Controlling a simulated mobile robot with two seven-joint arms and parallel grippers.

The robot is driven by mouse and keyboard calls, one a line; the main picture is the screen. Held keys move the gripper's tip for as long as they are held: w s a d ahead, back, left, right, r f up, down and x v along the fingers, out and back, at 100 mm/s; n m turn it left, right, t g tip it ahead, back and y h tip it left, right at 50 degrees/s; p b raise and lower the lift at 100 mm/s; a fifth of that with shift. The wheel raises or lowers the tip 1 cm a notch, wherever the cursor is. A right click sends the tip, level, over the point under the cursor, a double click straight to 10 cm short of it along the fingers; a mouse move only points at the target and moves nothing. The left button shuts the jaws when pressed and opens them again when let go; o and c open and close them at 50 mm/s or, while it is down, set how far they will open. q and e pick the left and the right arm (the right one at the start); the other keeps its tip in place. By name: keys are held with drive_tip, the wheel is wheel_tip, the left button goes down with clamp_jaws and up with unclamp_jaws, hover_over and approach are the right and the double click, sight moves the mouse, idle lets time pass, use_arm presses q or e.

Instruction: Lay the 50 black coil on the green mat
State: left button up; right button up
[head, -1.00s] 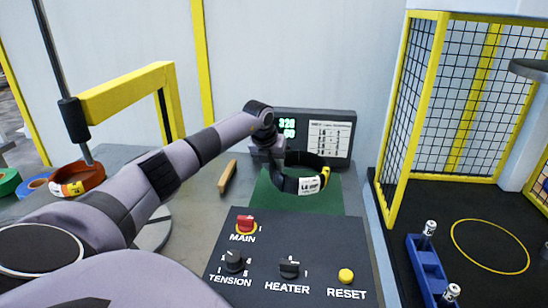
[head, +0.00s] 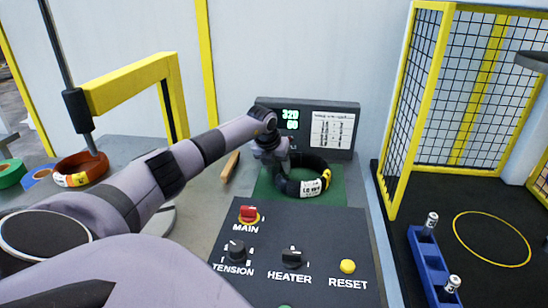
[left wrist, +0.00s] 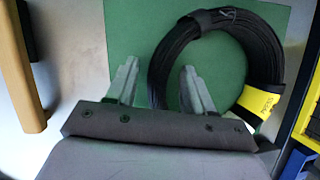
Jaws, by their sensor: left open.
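The black coil (head: 291,186), with a white label and a yellow tag, lies on the green mat (head: 335,196) behind the control panel. In the left wrist view the coil (left wrist: 250,50) covers the right part of the mat (left wrist: 125,40) and its right side reaches about the mat's edge. My left gripper (head: 281,166) is low at the coil's left side. In the left wrist view my left gripper (left wrist: 158,78) is open, with one finger outside the ring and the other over its inside; the coil's left rim passes between them. My right gripper is not in view.
A control panel (head: 320,240) with knobs stands in front of the mat. A display (head: 345,110) is behind it. A wooden bar (left wrist: 22,75) lies left of the mat. An orange coil (head: 82,170) is at the left. A yellow-framed cage (head: 400,120) and blue rack (head: 428,262) are at the right.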

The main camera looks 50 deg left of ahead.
use_arm(q)
drive_tip(key=v, duration=1.1)
drive_tip(key=shift+r, duration=0.4)
drive_tip(key=shift+s, duration=0.1)
